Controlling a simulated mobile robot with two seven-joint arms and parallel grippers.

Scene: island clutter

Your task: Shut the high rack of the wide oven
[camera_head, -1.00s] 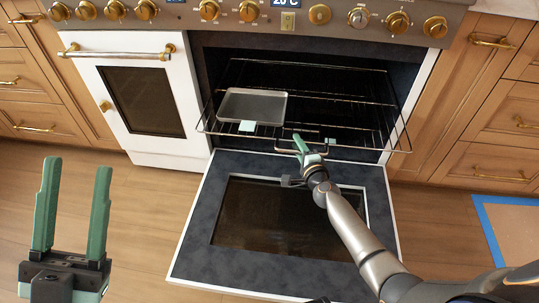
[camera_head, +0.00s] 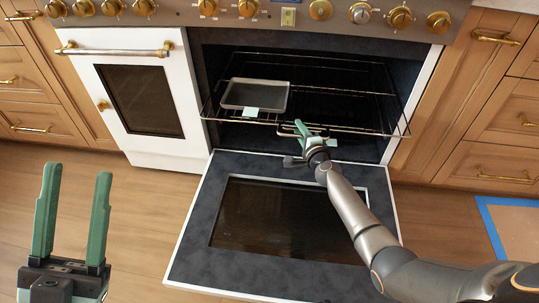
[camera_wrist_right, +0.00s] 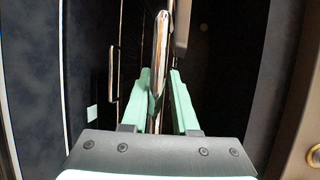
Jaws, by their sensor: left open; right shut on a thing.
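The wide oven's door (camera_head: 195,243) hangs open and flat toward me. Inside, the high rack (camera_head: 350,130) is a wire rack that still sticks out a little past the oven front. A grey metal pan (camera_head: 255,94) lies on its left part. My right gripper (camera_head: 301,128) is at the rack's front edge, shut on its front bar. In the right wrist view the bar (camera_wrist_right: 161,60) runs between the green fingers of the gripper (camera_wrist_right: 160,85). My left gripper (camera_head: 73,200) is open and empty above the floor at the lower left.
A narrow white oven door (camera_head: 180,118), shut, stands to the left. A row of brass knobs (camera_head: 320,10) runs above. Wooden drawers (camera_head: 505,140) flank the range. A blue-edged mat (camera_head: 515,220) lies on the floor at the right.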

